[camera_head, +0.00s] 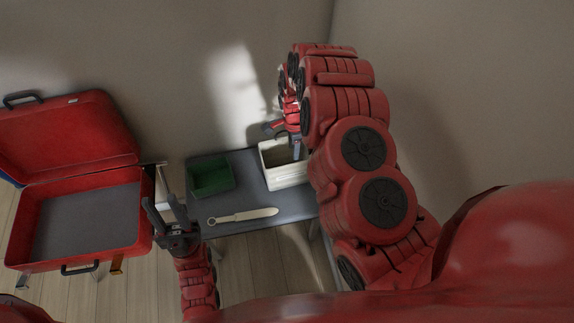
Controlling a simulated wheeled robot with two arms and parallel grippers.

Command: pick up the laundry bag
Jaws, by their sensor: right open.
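I cannot clearly identify a laundry bag. A cream, open-topped, box-like container (287,177) stands at the back right of the grey table and may be it. My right gripper (285,138) is open at the container's back, with one finger reaching down at its opening. The arm partly hides the gripper and the container's right side, and I cannot tell whether they touch. My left gripper (160,205) is open and empty, left of the table and beside the red suitcase.
A green open box (211,177) and a pale shoehorn-like tool (243,216) are on the grey table (290,208). An open red suitcase (137,215) stands at the left. Walls close off the back and right. The table's front strip is mostly clear.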

